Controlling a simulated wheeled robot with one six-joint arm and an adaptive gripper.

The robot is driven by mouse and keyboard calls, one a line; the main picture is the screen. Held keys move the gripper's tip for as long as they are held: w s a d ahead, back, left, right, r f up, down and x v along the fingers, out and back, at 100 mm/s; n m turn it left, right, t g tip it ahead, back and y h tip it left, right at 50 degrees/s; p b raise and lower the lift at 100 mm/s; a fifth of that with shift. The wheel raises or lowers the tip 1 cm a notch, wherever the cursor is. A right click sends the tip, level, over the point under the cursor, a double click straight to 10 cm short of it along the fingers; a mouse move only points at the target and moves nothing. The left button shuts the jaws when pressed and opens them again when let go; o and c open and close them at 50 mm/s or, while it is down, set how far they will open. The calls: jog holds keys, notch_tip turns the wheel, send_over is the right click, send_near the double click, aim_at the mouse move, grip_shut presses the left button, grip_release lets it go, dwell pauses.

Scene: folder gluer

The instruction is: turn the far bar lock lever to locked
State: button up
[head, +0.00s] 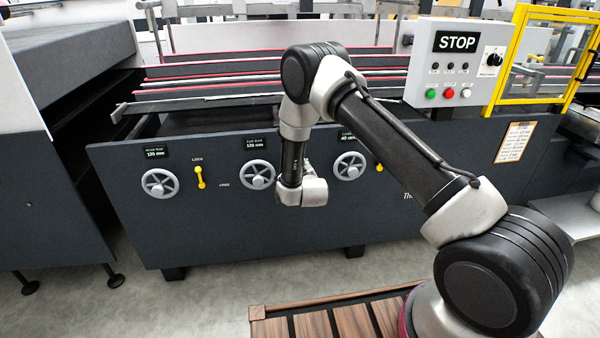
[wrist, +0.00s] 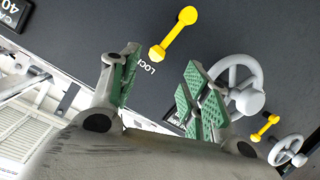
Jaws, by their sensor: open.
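A yellow lock lever (wrist: 175,32) on the dark machine panel shows in the wrist view, just beyond my fingertips. It runs along a slant, with one end close beside the printed word LOCK. In the head view my wrist hides this lever. My gripper (wrist: 163,60) is open and empty, its green-padded fingers apart. It faces the panel near the LOCK end of the lever; I cannot tell whether a finger touches it. In the head view the fingers are hidden behind my arm.
The middle handwheel (head: 257,175) also shows beside my right finger (wrist: 245,92). A second yellow lever (head: 199,177) stands upright below its LOCK word, beside the left handwheel (head: 160,183). The right handwheel (head: 349,166) and a partly covered yellow lever (head: 379,168) lie right of my wrist.

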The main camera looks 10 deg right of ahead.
jog(key=v, duration=0.3)
jog(key=shift+s+d+r, duration=0.1)
jog(key=shift+s, duration=0.3)
jog(key=s+f+g, duration=0.7)
jog(key=s+f, duration=0.2)
jog(key=f, duration=0.2)
jog(key=s+r+m+g, duration=0.1)
jog(key=s+r+g, duration=0.25)
jog(key=s, duration=0.25)
jog(key=s+d+r+m, duration=0.1)
jog(key=s+d+r, duration=0.6)
jog(key=s+r, duration=0.3)
jog(key=s+d+r+m, duration=0.1)
jog(key=s+d+r, duration=0.6)
jog(key=r, duration=1.1)
jog(key=s+d+r+m, duration=0.2)
jog(key=s+d+r, duration=0.5)
jog(key=s+r, duration=0.6)
jog(key=shift+d+r+h, duration=0.2)
jog(key=shift+r+h, duration=0.1)
jog(key=shift+r, duration=0.55)
